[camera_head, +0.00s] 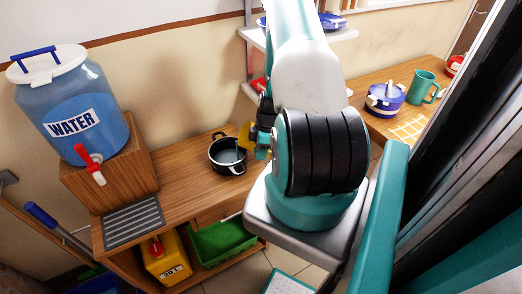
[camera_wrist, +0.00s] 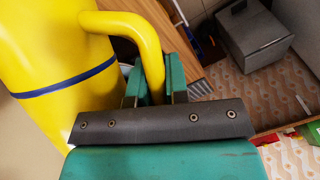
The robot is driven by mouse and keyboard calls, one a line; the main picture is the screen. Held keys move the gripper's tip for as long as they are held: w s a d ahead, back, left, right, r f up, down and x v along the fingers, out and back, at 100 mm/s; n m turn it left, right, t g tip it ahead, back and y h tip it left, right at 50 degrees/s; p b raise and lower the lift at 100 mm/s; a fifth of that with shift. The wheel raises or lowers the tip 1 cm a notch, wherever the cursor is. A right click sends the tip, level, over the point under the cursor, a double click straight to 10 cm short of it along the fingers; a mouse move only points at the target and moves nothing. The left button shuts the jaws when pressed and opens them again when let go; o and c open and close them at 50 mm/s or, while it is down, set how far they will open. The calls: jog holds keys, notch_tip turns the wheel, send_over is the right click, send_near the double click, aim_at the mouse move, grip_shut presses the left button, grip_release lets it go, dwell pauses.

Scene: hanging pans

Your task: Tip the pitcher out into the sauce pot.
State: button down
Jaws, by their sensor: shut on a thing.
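The yellow pitcher (camera_wrist: 55,60) with a blue band fills the left of the wrist view. My gripper (camera_wrist: 154,88) is shut on its handle (camera_wrist: 130,27). In the head view only a small yellow part of the pitcher (camera_head: 244,136) shows; my arm hides the rest. The dark sauce pot (camera_head: 227,168) stands upright on the wooden counter, and the pitcher part appears at its right rim. I cannot tell whether they touch or how far the pitcher is tilted. The pitcher's mouth is out of view.
A blue water dispenser (camera_head: 72,105) on a wooden block stands left of the pot, with a drain grate (camera_head: 133,221) in front. A green bin (camera_head: 222,241) and yellow can (camera_head: 167,258) sit below. A teal mug (camera_head: 422,87) stands on the right counter.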

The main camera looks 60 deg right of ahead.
jog(key=shift+w+a+r+m+g+h, duration=0.2)
jog(key=shift+w+g+h, duration=0.3)
jog(key=shift+g, duration=0.45)
jog(key=shift+w+a+r+m+g+h, duration=0.1)
jog(key=shift+w+a+r+g+h, duration=0.2)
jog(key=shift+g+h, duration=0.5)
jog(key=shift+w+a+r+m+g+h, duration=0.15)
jog(key=shift+w+g+h, duration=0.25)
jog(key=shift+g, duration=0.75)
jog(key=shift+w, duration=0.1)
jog(key=shift+a, duration=0.1)
dwell(0.9)
